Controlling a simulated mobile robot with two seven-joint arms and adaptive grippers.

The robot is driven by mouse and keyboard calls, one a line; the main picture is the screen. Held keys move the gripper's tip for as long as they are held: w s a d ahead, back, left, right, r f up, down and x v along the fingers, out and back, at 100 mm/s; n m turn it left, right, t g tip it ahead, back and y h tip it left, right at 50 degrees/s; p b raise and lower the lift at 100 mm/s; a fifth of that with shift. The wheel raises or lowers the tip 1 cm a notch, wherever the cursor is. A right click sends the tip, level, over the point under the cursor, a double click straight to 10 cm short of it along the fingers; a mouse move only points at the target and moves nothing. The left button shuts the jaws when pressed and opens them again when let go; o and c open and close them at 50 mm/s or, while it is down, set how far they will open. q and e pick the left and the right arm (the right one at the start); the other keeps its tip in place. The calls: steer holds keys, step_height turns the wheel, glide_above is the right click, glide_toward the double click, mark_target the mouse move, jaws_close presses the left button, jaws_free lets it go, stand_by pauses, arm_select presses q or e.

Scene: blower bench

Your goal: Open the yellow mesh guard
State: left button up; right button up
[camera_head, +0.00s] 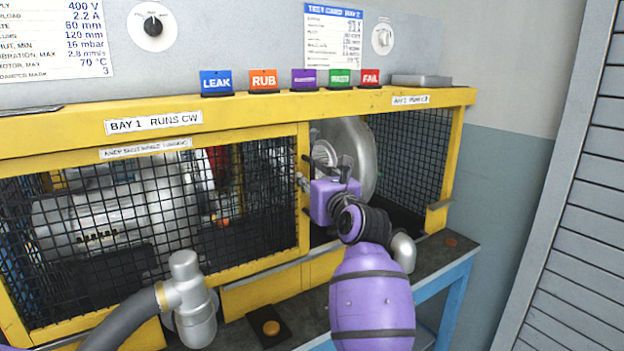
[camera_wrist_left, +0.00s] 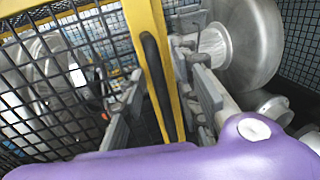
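The yellow mesh guard (camera_head: 303,215) has a yellow frame with black mesh and covers the left and middle of the bench front. Right of its upright edge, the silver blower casing (camera_head: 358,150) shows with no mesh in front. The wrist view shows a black bar handle (camera_wrist_left: 158,85) on the guard's yellow upright (camera_wrist_left: 146,28). My left gripper (camera_head: 303,184), purple, is at this upright. In the wrist view its fingers (camera_wrist_left: 160,92) are apart, one on each side of the handle, with gaps visible. My right gripper is not in view.
A grey hose with a metal fitting (camera_head: 190,295) stands in front of the guard at lower left. Coloured tags such as LEAK (camera_head: 216,82) stand on the yellow top beam (camera_head: 60,137). A grey slatted shutter (camera_head: 580,220) is at the right. An orange button (camera_head: 271,328) sits low at the front.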

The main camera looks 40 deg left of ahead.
arm_select(q)
jaws_close()
stand_by(0.3)
